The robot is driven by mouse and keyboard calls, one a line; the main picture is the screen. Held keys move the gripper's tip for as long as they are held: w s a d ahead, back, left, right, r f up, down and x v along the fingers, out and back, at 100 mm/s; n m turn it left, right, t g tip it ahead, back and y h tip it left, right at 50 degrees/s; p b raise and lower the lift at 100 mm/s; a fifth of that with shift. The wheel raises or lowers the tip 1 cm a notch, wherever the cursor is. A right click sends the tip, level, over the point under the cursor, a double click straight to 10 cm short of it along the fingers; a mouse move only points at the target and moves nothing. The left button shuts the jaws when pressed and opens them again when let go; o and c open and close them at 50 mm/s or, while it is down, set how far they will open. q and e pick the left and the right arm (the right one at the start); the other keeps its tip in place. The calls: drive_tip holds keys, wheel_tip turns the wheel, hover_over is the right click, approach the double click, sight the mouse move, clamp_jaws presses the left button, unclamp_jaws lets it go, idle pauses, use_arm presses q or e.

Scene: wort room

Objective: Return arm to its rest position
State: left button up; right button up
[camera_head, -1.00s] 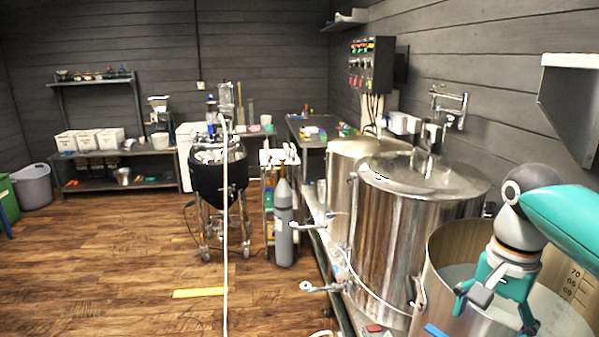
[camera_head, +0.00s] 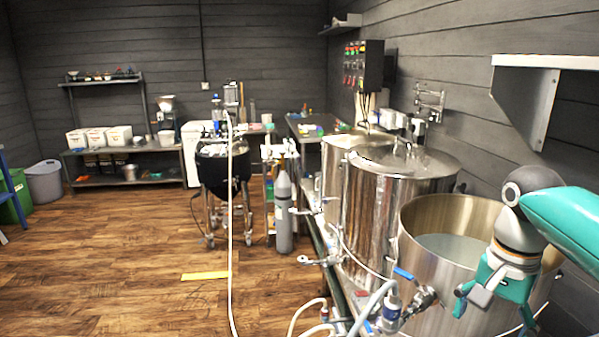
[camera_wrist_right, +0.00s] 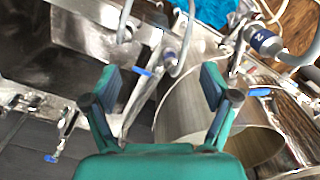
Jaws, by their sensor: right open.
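My right arm with its teal gripper (camera_head: 492,308) is at the right of the head view. The gripper points down, in front of the right part of the open steel kettle (camera_head: 425,222). From this view I cannot tell whether it is over the kettle or in front of it. In the right wrist view my right gripper (camera_wrist_right: 162,85) shows both fingers spread apart, with nothing between them. My left arm and gripper are not in view.
A lidded steel kettle (camera_head: 385,215) stands beyond the open one. Valves with a blue handle (camera_head: 404,274) and hoses stick out at the front. A grey gas cylinder (camera_head: 284,210) and a black vessel (camera_head: 222,170) stand on the floor.

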drive_tip(key=s+a+f+n+g+y, duration=0.1)
drive_tip(key=s+a+f+g, duration=0.15)
drive_tip(key=f, duration=0.95)
drive_tip(key=s+a+f+n+g, duration=0.1)
drive_tip(key=a+f+g, duration=0.25)
drive_tip(key=f, duration=0.95)
drive_tip(key=s+a+f+n+t+y, duration=0.1)
drive_tip(key=s+a+f+n+y, duration=0.1)
drive_tip(key=s+a+f, duration=0.7)
drive_tip(key=s+a+f+n+t+y, duration=0.1)
drive_tip(key=s+a+f+n, duration=0.2)
drive_tip(key=s+a+f, duration=0.55)
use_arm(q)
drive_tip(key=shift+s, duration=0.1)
use_arm(e)
drive_tip(key=w+d+f+n+t, duration=0.2)
drive_tip(key=w+d+f+t, duration=0.1)
drive_tip(key=w, duration=0.4)
drive_tip(key=shift+d+f+t, duration=0.35)
drive_tip(key=shift+d+t, duration=0.1)
drive_tip(key=shift+t, duration=0.35)
